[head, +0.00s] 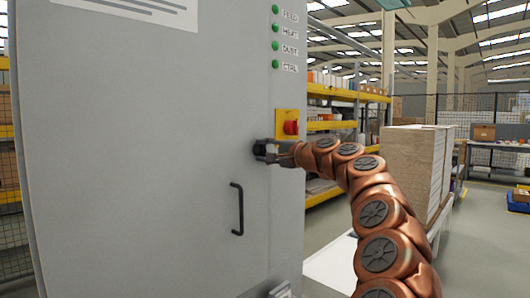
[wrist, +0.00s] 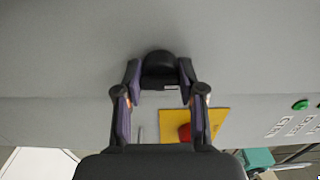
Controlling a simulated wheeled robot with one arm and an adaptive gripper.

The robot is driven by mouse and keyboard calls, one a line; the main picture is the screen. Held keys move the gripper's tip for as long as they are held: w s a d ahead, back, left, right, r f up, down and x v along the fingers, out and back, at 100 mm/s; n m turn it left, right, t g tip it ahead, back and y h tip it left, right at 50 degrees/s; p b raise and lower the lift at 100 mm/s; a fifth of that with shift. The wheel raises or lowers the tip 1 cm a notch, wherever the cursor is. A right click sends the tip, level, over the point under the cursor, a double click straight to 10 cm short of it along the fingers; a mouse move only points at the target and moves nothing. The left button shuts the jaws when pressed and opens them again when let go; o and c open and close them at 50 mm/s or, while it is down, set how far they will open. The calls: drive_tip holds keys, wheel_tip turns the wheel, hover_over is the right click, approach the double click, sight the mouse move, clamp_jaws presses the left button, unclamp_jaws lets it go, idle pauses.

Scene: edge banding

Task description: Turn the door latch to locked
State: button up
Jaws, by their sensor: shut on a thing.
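The grey cabinet door (head: 130,150) fills the left of the head view and looks closed. The door latch is a black knob (wrist: 159,68) on the door, seen in the wrist view between my fingertips. In the head view my gripper (head: 262,150) is at the door's right side, and its fingers mostly hide the latch. In the wrist view my gripper (wrist: 160,80) is shut on the latch, one finger on each side. A small pale mark shows at the knob's lower edge. I cannot tell from it whether the latch is turned.
A red switch on a yellow plate (head: 290,125) is close to my gripper, and its red knob (wrist: 184,132) shows in the wrist view. A black door handle (head: 237,209) is below. Green lamps (head: 275,36) are above. A board stack (head: 412,165) stands right of my arm.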

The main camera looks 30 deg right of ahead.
drive_tip(key=o, duration=1.1)
drive_tip(key=shift+o, duration=0.2)
drive_tip(key=shift+s, duration=0.1)
drive_tip(key=v, duration=1.1)
drive_tip(key=shift+s, duration=0.4)
drive_tip(key=shift+d, duration=0.1)
